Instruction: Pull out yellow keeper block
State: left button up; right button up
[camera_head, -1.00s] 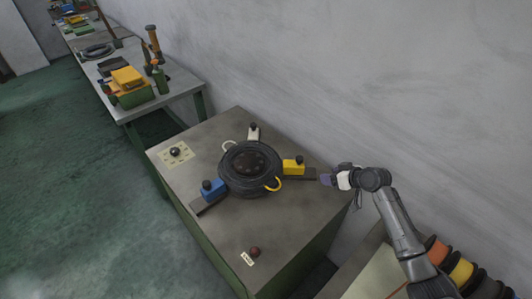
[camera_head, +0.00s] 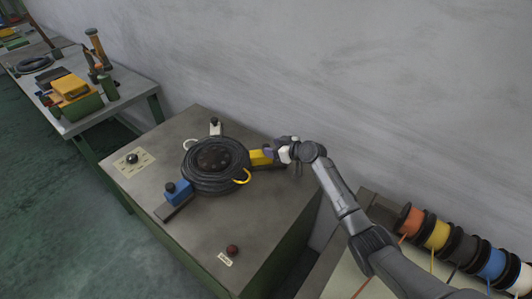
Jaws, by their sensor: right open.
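The yellow keeper block (camera_head: 259,158) sits on the machine top, at the right side of the round black die head (camera_head: 216,162). Its right part and its dark slide are largely hidden by my right gripper (camera_head: 270,149). My right gripper is open, at the upper right of the block and close to it; I cannot tell whether it touches. A blue block (camera_head: 178,192) stands at the lower left of the head and a white block (camera_head: 215,128) behind it. A yellow ring handle (camera_head: 243,177) is at the head's front right. My left gripper is out of view.
The grey wall runs close behind the machine. A red knob (camera_head: 232,250) stands at the front and a black knob (camera_head: 132,158) at the left. Coloured spools (camera_head: 437,235) stand at the lower right. A bench (camera_head: 130,108) with tools is at the left.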

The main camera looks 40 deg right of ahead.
aim_at(267, 146)
jog(key=b+x, duration=0.1)
jog(key=x, duration=0.2)
jog(key=shift+f+b, duration=0.15)
jog(key=shift+b, duration=0.25)
jog(key=shift+w+a+b, duration=0.15)
jog(key=shift+w+b, duration=0.15)
jog(key=shift+w, duration=0.1)
jog(key=shift+c, duration=0.2)
grip_shut()
jog(key=s+d+b, duration=0.1)
jog(key=s+d, duration=0.1)
jog(key=d, duration=0.1)
jog(key=d+b, duration=0.1)
jog(key=shift+s+d+f+b, duration=0.15)
jog(key=shift+s+d+b, duration=0.15)
jog(key=shift+s+d, duration=0.1)
jog(key=shift+a, duration=0.1)
jog(key=shift+c, duration=1.9)
grip_release()
jog(key=o, duration=0.4)
jog(key=shift+d, duration=0.2)
jog(key=shift+a, duration=0.1)
